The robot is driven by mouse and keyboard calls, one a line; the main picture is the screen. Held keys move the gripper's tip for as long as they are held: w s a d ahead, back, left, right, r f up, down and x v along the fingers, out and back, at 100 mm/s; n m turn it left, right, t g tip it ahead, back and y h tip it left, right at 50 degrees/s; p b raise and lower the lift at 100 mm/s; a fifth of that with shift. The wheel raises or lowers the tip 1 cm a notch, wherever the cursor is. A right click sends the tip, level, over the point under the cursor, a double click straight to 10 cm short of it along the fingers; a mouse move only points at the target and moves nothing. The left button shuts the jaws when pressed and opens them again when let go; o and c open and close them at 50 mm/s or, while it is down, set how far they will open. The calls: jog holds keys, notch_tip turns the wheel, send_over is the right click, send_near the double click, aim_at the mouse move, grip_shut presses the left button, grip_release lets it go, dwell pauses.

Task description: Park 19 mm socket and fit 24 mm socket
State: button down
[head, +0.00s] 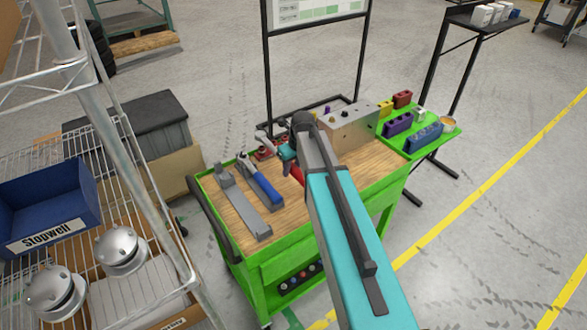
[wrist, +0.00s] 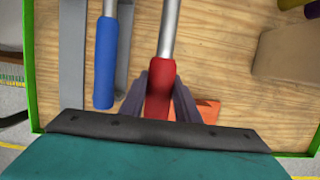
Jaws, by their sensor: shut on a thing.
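My gripper (wrist: 160,100) is shut on the red handle (wrist: 160,78) of a tool with a metal shaft. In the head view the red handle (head: 297,174) shows just left of my arm, over the cart top. My fingertips are mostly hidden there by my own arm. A blue-handled tool (head: 265,188) lies to the left in a grey holder; its blue handle also shows in the wrist view (wrist: 105,62). I cannot make out the 19 mm or 24 mm socket, nor what is on the red tool's head.
The green cart (head: 262,268) has a wooden top. A grey block with holes (head: 352,126) stands at its back. Purple (head: 398,124), blue (head: 424,137), yellow (head: 385,108) and red (head: 402,99) blocks sit on the right side shelf. An orange piece (wrist: 208,110) lies near my right finger.

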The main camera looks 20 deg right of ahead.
jog(key=shift+r, duration=0.65)
jog(key=shift+d+p, duration=0.1)
jog(key=shift+p, duration=0.2)
